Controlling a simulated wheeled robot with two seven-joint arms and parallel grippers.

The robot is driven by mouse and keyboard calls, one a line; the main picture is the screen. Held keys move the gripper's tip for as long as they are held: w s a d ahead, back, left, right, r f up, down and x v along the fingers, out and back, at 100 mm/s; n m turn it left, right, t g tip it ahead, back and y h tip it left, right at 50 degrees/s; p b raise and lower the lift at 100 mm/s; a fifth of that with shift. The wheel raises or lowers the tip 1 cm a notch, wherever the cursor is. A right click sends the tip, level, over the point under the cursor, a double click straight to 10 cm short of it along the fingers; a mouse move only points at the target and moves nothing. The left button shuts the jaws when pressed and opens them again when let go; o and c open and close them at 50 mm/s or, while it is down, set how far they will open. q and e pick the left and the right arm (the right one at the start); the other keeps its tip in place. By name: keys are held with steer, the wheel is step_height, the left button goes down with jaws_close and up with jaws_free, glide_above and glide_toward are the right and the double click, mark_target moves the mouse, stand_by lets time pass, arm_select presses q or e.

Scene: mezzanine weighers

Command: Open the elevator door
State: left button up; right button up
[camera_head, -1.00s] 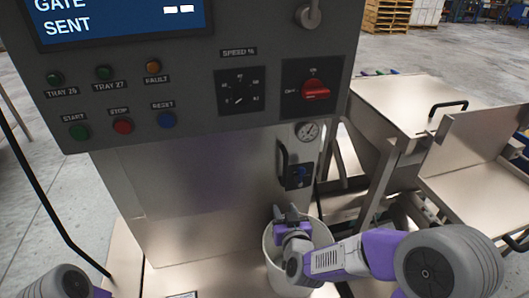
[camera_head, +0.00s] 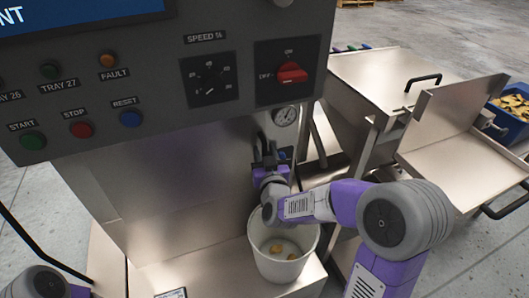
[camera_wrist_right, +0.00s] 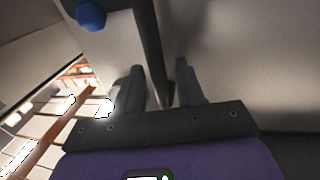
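The metal front panel (camera_head: 180,185) of the grey machine, apparently the elevator door, looks closed below the control panel. A dark bar handle stands upright near its right edge, largely hidden by my right gripper (camera_head: 266,152) in the head view. In the right wrist view the handle (camera_wrist_right: 150,50) runs between the two fingers of my right gripper (camera_wrist_right: 160,85), with visible gaps beside it. The fingers are apart, not closed on it. A blue knob (camera_wrist_right: 90,14) shows beside the handle. My left forearm is at the bottom left; its gripper is out of view.
A white bucket (camera_head: 284,262) with a few yellowish pieces stands under my right wrist. The control panel (camera_head: 150,70) with buttons and a red switch (camera_head: 291,73) overhangs above. A gauge (camera_head: 285,116) is close by. Metal bins and a blue crate (camera_head: 510,112) are at right.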

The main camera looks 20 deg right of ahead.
steer(key=shift+w, duration=0.2)
jaws_close()
stand_by(0.3)
